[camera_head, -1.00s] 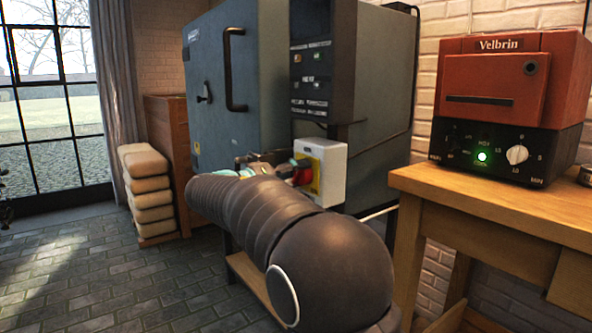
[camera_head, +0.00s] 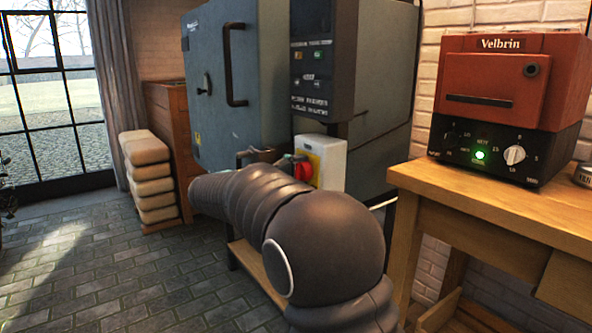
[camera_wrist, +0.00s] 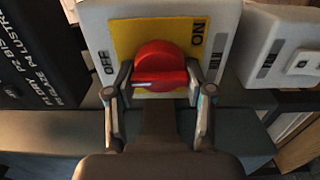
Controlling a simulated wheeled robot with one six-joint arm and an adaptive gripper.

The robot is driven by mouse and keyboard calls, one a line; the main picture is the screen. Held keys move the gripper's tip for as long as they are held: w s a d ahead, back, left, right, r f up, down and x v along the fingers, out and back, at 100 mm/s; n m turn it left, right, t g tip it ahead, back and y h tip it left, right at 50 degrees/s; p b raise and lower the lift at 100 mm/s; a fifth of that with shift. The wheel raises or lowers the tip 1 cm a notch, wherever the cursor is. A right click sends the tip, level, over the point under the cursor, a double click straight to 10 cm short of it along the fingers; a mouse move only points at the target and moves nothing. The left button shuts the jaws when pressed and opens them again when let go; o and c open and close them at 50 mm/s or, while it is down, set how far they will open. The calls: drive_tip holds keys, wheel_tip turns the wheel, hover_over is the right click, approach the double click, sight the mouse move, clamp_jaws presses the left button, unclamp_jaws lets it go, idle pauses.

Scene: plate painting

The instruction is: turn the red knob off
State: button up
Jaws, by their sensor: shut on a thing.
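The red knob (camera_wrist: 160,65) sits on a yellow plate (camera_wrist: 124,37) on a white switch box (camera_wrist: 95,18). In the wrist view, the ON label is at the upper right of the knob and the OFF label at its left. A pale line on the knob lies nearly level. My gripper (camera_wrist: 158,84) has a finger on each side of the knob and is shut on it. In the head view, the knob (camera_head: 303,171) shows on the box's face (camera_head: 331,160), and my arm hides most of the gripper.
The box is mounted on a large grey kiln (camera_head: 220,90) with a dark control panel (camera_head: 311,62). A wooden table (camera_head: 500,204) with a red Velbrin unit (camera_head: 490,85) stands at the right. Stacked sacks (camera_head: 148,175) are at the left. The brick floor (camera_head: 110,265) is clear.

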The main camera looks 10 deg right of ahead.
idle(0.3)
drive_tip(key=o, duration=1.1)
drive_tip(key=shift+d, duration=0.1)
drive_tip(key=shift+o, duration=0.2)
drive_tip(key=v, duration=1.2)
drive_tip(key=shift+f, duration=0.1)
